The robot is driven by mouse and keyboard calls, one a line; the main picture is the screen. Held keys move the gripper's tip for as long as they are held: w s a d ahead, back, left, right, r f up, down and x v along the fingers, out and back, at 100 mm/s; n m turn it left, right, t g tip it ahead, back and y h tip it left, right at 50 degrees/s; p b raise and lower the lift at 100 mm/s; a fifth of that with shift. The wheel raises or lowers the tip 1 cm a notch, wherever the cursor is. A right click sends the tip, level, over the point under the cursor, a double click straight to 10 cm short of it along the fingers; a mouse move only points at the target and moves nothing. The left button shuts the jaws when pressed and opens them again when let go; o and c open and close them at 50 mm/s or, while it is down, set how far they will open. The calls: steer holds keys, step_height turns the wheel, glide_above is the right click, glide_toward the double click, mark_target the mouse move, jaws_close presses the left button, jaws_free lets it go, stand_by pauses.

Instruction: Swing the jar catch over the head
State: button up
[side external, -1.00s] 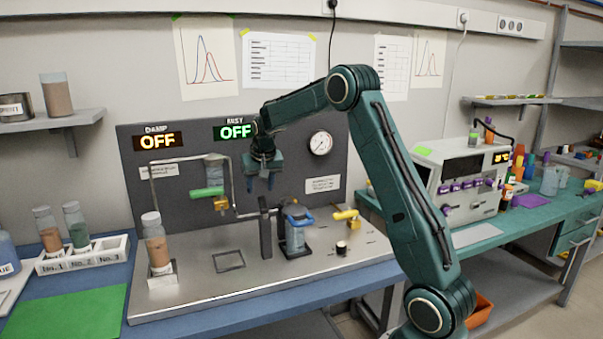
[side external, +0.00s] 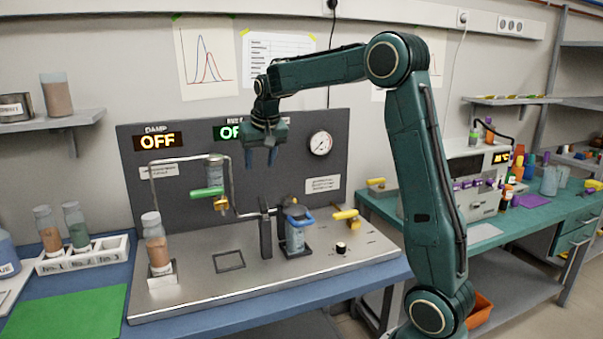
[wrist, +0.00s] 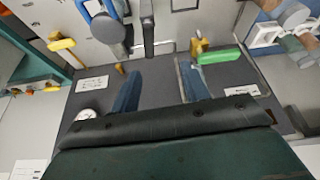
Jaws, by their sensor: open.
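A clear jar (side external: 295,238) stands upright on the steel deck beside a dark post. A blue looped catch (side external: 303,220) sits at the jar's top, around or against a dark round head (side external: 296,211); I cannot tell exactly how it rests. In the wrist view the blue catch (wrist: 86,10) and the dark head (wrist: 112,30) show at the top. My gripper (side external: 260,158) is open and empty. It hangs fingers-down, above and left of the jar, in front of the dark panel. Its two blue fingers (wrist: 163,85) are apart in the wrist view, with nothing between them.
A green-handled valve (side external: 207,191) and bent metal pipe lie left of my gripper. A yellow handle (side external: 345,214) and black knob (side external: 341,248) are right of the jar. A filled vial (side external: 155,245) stands at the deck's left.

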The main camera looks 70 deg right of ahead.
steer(key=s+a+r+n+t+y, duration=0.1)
steer(key=s+a+r+n, duration=0.2)
steer(key=s+a, duration=0.9)
steer(key=shift+s+a+n, duration=0.3)
steer(key=shift+a+n, duration=0.2)
steer(key=shift+a, duration=1.05)
steer(key=shift+r, duration=0.15)
steer(key=m+g+h, duration=0.2)
steer(key=m, duration=0.5)
glide_above(262, 199)
steer(key=s+a, duration=0.3)
steer(key=a, duration=0.2)
step_height(262, 199, down, 6)
steer(key=r, duration=0.1)
steer(key=shift+s+d+f, duration=0.2)
steer(key=shift+f, duration=0.05)
steer(key=x, duration=1.3)
steer(key=shift+w+a+f, duration=0.1)
steer(key=shift+f, duration=0.3)
